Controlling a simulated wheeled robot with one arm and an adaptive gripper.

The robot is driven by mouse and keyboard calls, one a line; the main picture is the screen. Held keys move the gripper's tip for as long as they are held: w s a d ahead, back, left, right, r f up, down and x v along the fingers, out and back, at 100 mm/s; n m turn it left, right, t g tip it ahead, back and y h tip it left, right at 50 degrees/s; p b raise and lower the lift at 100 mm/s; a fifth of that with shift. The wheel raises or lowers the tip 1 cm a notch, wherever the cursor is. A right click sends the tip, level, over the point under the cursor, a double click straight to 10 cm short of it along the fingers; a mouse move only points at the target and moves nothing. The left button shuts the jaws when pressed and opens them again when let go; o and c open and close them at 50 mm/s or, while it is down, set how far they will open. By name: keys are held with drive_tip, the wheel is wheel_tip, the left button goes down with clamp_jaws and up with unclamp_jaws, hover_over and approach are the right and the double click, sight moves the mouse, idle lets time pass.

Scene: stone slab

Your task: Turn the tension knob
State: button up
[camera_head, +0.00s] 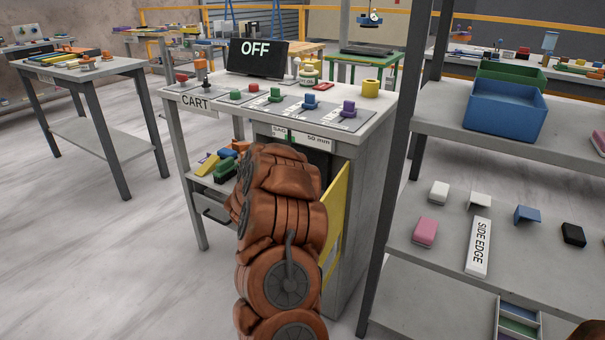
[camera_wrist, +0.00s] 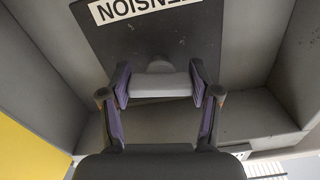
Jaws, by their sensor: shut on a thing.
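In the wrist view the tension knob (camera_wrist: 160,86) is a pale grey bar on a round hub, mounted on a dark panel (camera_wrist: 108,42). A white label (camera_wrist: 142,8) with black letters, upside down and partly cut off, reads TENSION at the panel's edge. My gripper (camera_wrist: 160,80) is shut on the knob, with one purple-padded finger at each end of the bar. In the head view my brown arm reaches to the front of the cart (camera_head: 377,131) and hides the gripper and knob.
Grey walls enclose the panel, with a yellow panel (camera_wrist: 28,150) at the lower left. The cart top bears a black OFF screen (camera_head: 257,58) and several coloured knobs. A shelf rack (camera_head: 455,250) stands close on the right. Open floor (camera_head: 90,240) lies left.

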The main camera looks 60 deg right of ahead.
idle(0.4)
drive_tip(key=o, duration=1.2)
drive_tip(key=shift+c, duration=0.2)
drive_tip(key=shift+a, duration=0.15)
drive_tip(key=a, duration=1.1)
drive_tip(key=shift+s+a, duration=0.25)
drive_tip(key=shift+a, duration=0.1)
